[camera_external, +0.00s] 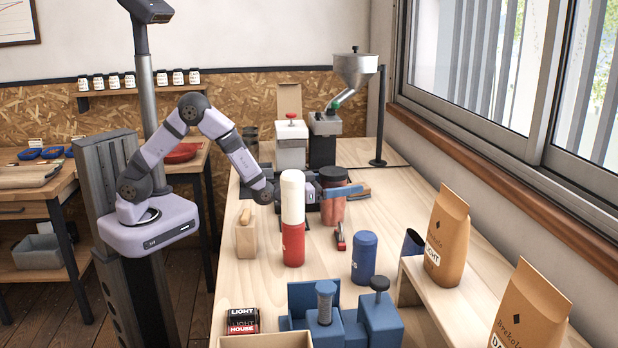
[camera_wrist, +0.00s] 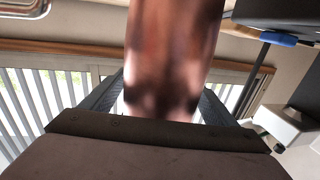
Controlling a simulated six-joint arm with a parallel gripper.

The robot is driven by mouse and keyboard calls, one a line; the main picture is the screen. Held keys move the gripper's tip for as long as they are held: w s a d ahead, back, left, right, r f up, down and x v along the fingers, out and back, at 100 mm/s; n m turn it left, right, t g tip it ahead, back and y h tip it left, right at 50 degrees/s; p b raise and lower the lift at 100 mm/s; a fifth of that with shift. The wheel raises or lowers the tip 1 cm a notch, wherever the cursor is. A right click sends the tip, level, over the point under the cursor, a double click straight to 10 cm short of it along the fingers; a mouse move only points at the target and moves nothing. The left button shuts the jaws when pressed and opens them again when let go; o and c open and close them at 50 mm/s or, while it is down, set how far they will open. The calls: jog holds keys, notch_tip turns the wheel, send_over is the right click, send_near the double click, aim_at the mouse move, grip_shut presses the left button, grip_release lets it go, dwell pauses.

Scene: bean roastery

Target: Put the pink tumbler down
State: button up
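The pink tumbler (camera_external: 332,212) is a translucent reddish-pink cup with a dark top, upright at mid-table in the external view. My gripper (camera_external: 335,192) reaches it from the left, and a blue bar crosses its upper front. In the wrist view the tumbler (camera_wrist: 172,60) is a blurred pinkish-brown column filling the middle. My dark fingers (camera_wrist: 165,98) lie along both its sides and appear closed on it. Whether its base touches the table cannot be told.
A tall white-and-red cylinder (camera_external: 293,225) stands just left of it. A small red-and-black item (camera_external: 340,237) and a blue canister (camera_external: 364,258) are in front. A grinder (camera_external: 325,122) stands behind. Paper bags (camera_external: 447,235) are on the right riser. Bare tabletop (camera_external: 405,200) lies to the right.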

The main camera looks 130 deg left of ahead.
jog(key=shift+r, duration=0.15)
jog(key=b+v, duration=0.2)
jog(key=v, duration=1)
dwell(0.5)
